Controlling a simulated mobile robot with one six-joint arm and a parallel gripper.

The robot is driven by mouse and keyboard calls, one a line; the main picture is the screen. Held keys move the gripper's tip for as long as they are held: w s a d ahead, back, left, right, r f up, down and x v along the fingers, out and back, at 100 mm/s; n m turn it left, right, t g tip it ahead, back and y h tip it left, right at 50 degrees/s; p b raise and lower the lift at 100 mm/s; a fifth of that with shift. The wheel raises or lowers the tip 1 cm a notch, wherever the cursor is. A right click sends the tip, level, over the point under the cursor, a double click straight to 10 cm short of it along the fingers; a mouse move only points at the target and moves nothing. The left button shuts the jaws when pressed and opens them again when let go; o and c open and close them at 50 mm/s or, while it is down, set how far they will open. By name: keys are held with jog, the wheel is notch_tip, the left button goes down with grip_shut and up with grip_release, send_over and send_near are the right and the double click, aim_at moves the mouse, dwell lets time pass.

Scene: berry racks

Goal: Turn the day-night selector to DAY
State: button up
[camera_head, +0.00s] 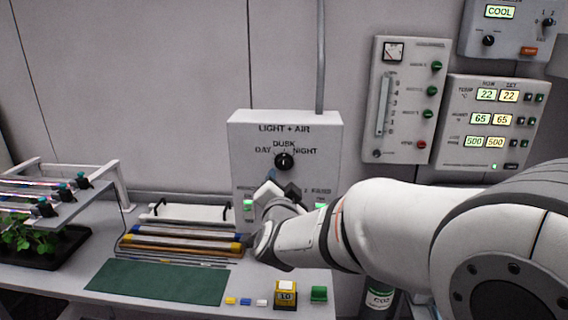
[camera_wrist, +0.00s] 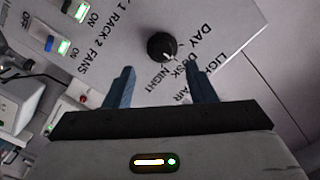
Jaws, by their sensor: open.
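The day-night selector is a round black knob (camera_head: 284,161) on the white LIGHT + AIR panel (camera_head: 325,140), with DAY to its left, DUSK above and NIGHT to its right. Its pale pointer mark appears to face DUSK. The knob also shows in the wrist view (camera_wrist: 161,46), with the labels rotated. My gripper (camera_head: 279,184) is in front of the panel just below the knob in the head view. In the wrist view my gripper (camera_wrist: 159,72) is open and empty, its two blue fingers apart. The knob appears beyond and between the fingertips, with no visible contact.
Plants (camera_head: 25,235) stand left. More control panels (camera_head: 408,100) hang right.

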aim_at(283, 165)
jog(key=w+p, duration=0.1)
jog(key=w, duration=0.3)
jog(key=w+p, duration=0.1)
jog(key=w, duration=0.3)
jog(key=shift+a+r, duration=0.1)
jog(key=shift+r, duration=0.1)
jog(key=c, duration=0.9)
jog(key=shift+s+a, duration=0.1)
jog(key=shift+a, duration=0.05)
jog(key=shift+c, duration=0.3)
